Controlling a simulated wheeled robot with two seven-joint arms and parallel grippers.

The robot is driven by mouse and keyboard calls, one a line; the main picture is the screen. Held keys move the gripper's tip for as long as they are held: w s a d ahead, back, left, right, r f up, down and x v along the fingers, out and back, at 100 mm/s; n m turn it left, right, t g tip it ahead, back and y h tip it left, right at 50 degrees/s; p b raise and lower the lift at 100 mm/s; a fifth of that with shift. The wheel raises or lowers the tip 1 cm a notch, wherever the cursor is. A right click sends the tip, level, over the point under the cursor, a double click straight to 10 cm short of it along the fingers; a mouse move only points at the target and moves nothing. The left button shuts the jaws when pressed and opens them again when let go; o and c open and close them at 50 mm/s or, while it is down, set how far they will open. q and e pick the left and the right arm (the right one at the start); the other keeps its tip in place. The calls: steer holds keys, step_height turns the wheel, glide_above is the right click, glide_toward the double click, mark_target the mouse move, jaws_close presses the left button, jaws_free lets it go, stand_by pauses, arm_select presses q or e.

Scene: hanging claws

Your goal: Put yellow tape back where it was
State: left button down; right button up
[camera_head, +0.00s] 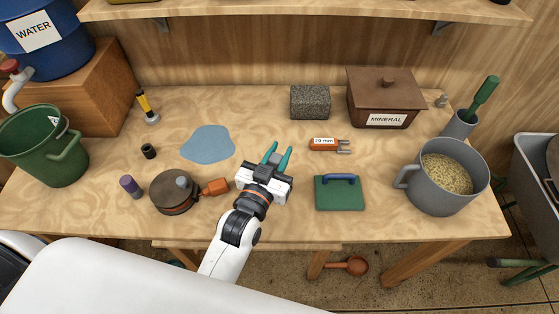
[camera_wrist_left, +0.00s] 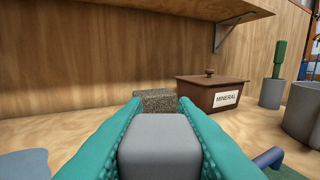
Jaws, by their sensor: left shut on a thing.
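No yellow tape can be made out in either view. A slim yellow-and-black object (camera_head: 146,105) stands at the back left of the bench, well away from my left gripper. My left gripper (camera_head: 277,155) is over the middle of the bench, its teal fingers pointing to the back. In the left wrist view a grey rounded block (camera_wrist_left: 158,145) sits between the two fingers, and the gripper is shut on it. I cannot tell what the block is; it hardly shows in the head view. My right gripper is not in view.
The wooden bench (camera_head: 95,200) holds a speckled block (camera_head: 310,102), a mineral box (camera_head: 385,98), a grey pot (camera_head: 440,190), a green board (camera_head: 337,194), an orange-handled tool (camera_head: 323,144), a round brown object (camera_head: 173,192) and a green bucket (camera_head: 40,150). A blue patch (camera_head: 208,144) lies left of the gripper.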

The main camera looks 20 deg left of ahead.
arm_select(q)
step_height(320, 180, down, 2)
steer(key=shift+a+f, duration=0.1)
steer(key=shift+f, duration=0.05)
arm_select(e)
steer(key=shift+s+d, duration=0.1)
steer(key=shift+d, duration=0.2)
arm_select(q)
steer(key=shift+f, duration=0.1)
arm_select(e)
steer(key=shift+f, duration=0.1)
arm_select(q)
steer(key=c, duration=1.2)
jaws_free()
steer(key=shift+o, duration=0.2)
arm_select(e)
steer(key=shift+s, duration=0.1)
arm_select(q)
steer(key=s+a+b, duration=0.1)
steer(key=s, duration=1.1)
steer(key=shift+b, duration=0.35)
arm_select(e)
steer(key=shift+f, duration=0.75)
